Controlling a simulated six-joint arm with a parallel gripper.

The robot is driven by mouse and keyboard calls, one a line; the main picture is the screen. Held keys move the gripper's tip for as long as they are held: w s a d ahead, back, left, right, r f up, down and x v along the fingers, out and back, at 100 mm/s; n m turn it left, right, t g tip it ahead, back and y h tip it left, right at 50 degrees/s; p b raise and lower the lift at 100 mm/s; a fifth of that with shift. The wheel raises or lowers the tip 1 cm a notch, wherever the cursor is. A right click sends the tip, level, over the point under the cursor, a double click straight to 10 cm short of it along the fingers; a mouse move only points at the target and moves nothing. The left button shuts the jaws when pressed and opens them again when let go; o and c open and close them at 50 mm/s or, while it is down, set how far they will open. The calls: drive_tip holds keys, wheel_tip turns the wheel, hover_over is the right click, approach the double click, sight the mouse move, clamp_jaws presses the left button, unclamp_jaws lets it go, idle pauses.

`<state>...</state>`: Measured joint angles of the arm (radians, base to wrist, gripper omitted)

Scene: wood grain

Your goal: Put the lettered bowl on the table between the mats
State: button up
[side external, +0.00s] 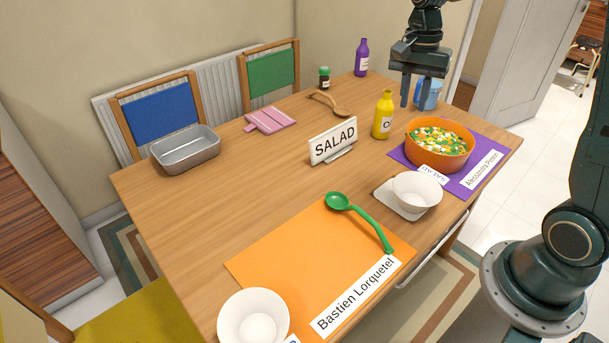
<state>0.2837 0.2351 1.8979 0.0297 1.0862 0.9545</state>
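An orange bowl (440,158) filled with chopped salad stands on the purple mat (493,143). A white bowl (253,316) stands at the near left corner of the orange mat (285,255). A smaller white bowl (417,190) sits on a pale square tile (389,195) on the wooden table between the mats. I see no clear lettering on any bowl's wall; a white label lies by the orange bowl and another, cut off, by the near white bowl. My gripper (414,104) is open, pointing down above the table's far right, left of and above the orange bowl.
A yellow bottle (383,115) and a blue cup (430,95) stand near my gripper. A green ladle (359,218) lies on the orange mat. A SALAD sign (333,143) stands mid-table. A metal tin (185,149) is at the left. The table's left middle is bare.

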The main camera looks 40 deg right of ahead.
drive_tip(key=s+a+r+n+t, duration=0.3)
drive_tip(key=s+a+n, duration=0.2)
drive_tip(key=s+n, duration=0.2)
drive_tip(key=s+a+r+n+t, duration=0.3)
drive_tip(key=s+a+n, duration=0.3)
drive_tip(key=s, duration=0.5)
drive_tip(key=shift+s+r+n+t, duration=0.2)
drive_tip(key=shift+r+n+t, duration=0.1)
drive_tip(key=shift+r+n, duration=0.45)
